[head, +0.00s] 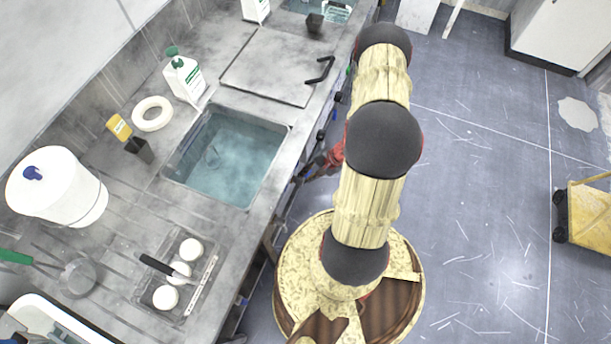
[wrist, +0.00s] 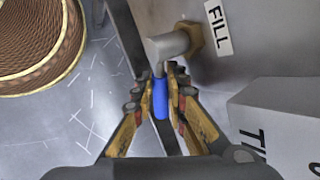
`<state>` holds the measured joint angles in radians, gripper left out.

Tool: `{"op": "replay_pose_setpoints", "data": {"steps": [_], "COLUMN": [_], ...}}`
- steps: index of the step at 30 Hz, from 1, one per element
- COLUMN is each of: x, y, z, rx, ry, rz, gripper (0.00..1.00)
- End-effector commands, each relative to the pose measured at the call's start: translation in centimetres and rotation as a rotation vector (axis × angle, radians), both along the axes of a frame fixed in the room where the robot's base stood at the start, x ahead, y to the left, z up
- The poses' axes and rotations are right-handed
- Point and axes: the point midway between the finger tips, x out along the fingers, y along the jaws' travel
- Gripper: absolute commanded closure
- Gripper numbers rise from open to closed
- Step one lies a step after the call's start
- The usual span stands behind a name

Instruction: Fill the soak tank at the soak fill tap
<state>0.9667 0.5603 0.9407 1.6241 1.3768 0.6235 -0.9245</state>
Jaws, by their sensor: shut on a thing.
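The soak tank (head: 252,117) is a square sunken basin in the grey bench in the head view. Blue-green water (head: 228,160) stands in it, a little below the rim, with a disturbed patch on its surface. In the wrist view the tap (wrist: 170,44) has a grey body and a brass fitting, beside a white "FILL" label (wrist: 218,27). Its blue lever (wrist: 160,98) lies between the fingers of my gripper (wrist: 159,88), which is shut on it. The tap is not clear in the head view, where my gripper is largely hidden at the bench front.
A grey lid with a black handle (head: 320,70) lies beyond the tank. A white bottle (head: 185,77), a white ring (head: 152,113), a white bucket (head: 60,190) and a tray of white discs (head: 208,290) stand on the bench. A yellow cart (head: 592,215) stands right; the floor between is clear.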

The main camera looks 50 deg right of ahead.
Motion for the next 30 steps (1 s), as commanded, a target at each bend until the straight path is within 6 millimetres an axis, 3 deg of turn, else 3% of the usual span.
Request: {"op": "replay_pose_setpoints", "data": {"steps": [22,30], "x": [-0.02,-0.09], "y": [-0.02,0.09], "z": [-0.03,-0.39], "rx": [0.005,0.087], "ry": [0.003,0.036], "rz": [-0.001,-0.001], "gripper": [1.00,1.00]}}
